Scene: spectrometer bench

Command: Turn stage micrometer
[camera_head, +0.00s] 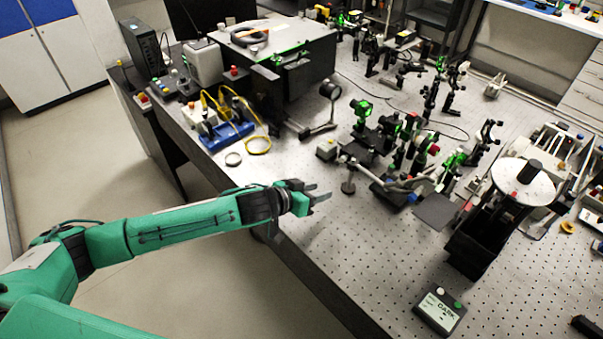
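My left gripper (319,193) reaches in from the left over the near edge of the optical bench (345,250). Its two grey fingers point right with a small gap between them, and nothing shows in it. Beyond the post is a cluster of green-lit optical mounts (405,150) and a low dark stage-like assembly (392,194). The stage micrometer is too small to pick out with certainty among these parts. My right gripper is not in view.
A black stand with a white disc (522,181) rises at the right. A small meter reading DARK (440,311) lies at the front. A blue holder with yellow cables (226,134) and a large black box (290,80) stand at the back left. The front middle bench is clear.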

